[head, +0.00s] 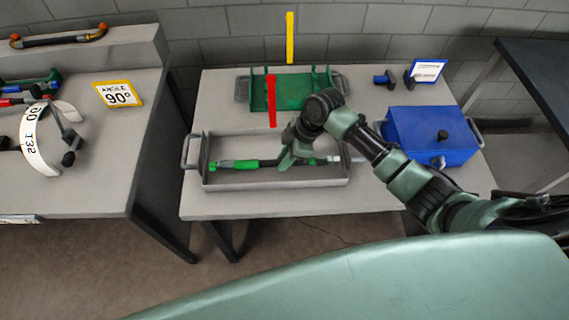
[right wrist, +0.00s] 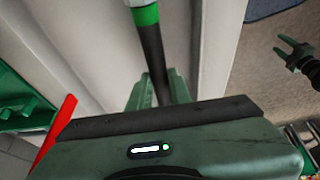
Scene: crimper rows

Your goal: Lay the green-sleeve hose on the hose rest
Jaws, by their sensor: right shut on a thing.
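The green-sleeve hose (head: 268,162) is a dark hose with a broad green sleeve (head: 246,163) near its left end and a green band near its right end. It is in or just above the grey tray (head: 210,182); I cannot tell if it touches the floor of it. My right gripper (head: 287,160) is shut around its dark middle. In the right wrist view the hose (right wrist: 152,55) runs up from the jaws. A green rack (head: 262,104) with uprights, apparently the hose rest, stands behind the tray. My left gripper (right wrist: 291,53) shows open and empty over the floor.
A red post (head: 271,100) rises between tray and rack, and a yellow post (head: 290,38) behind the rack. A left bench (head: 110,160) holds tools and a 90° sign (head: 118,94).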

